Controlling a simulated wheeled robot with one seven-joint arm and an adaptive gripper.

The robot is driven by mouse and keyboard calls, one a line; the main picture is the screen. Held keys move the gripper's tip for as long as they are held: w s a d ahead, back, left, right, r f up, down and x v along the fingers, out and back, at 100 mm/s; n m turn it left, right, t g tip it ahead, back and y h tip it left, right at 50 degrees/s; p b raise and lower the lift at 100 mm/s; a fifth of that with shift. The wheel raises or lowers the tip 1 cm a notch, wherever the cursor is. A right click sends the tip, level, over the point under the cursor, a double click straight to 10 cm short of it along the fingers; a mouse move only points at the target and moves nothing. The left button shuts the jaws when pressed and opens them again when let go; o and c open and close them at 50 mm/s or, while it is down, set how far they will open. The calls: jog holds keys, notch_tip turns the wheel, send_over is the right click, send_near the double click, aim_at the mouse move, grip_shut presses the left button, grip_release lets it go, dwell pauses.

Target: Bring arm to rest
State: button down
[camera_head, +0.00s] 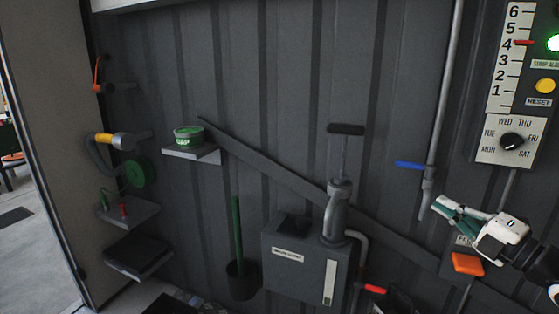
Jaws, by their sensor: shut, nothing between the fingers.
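My gripper (446,207) is at the right of the head view, with its teal-and-white fingers pointing left. It is shut and empty. The white wrist behind it (503,238) enters from the right edge. The fingertips appear near the lower end of a grey pipe (427,193) with a blue lever (409,165); I cannot tell the gap in depth. The gripper and wrist partly cover a small label on the wall and the area above an orange block (467,264).
A grey pump box (288,258) with a black-handled pump (345,130) stands at the centre. A small shelf (208,156) holds a green tub (188,137). A day dial (511,141) is above my wrist. Hoses and shelves line the left, beside an open doorway (20,220).

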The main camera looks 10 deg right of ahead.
jog(key=s+a+r+n+g+y, duration=0.2)
jog(key=a+n+g+y, duration=0.25)
jog(key=a+n, duration=0.5)
jog(key=s+a+r+n+g+y, duration=0.25)
jog(key=a+n+g, duration=0.35)
jog(key=a, duration=0.7)
jog(key=s+a+f+n+g+h, duration=0.2)
jog(key=s+a+n+g, duration=0.5)
jog(key=s+a+n, duration=0.4)
jog(key=s+d+f+n+g+h, duration=0.1)
jog(key=s+d+f+n+h, duration=0.1)
jog(key=s+n+h, duration=0.35)
jog(key=s+d+f+n+g+h, duration=0.1)
jog(key=s+d+f+n+h, duration=0.15)
jog(key=s+n, duration=0.55)
jog(key=d+n+t+h, duration=0.2)
jog(key=d+n+h, duration=0.2)
jog(key=n, duration=0.5)
notch_tip(320, 180, up, 21)
jog(key=w+t+p, duration=0.1)
jog(key=t+p, duration=0.2)
jog(key=p, duration=1.5)
jog(key=shift+a+y+p, duration=0.3)
jog(key=shift+a+p, duration=0.05)
jog(key=shift+a, duration=0.1)
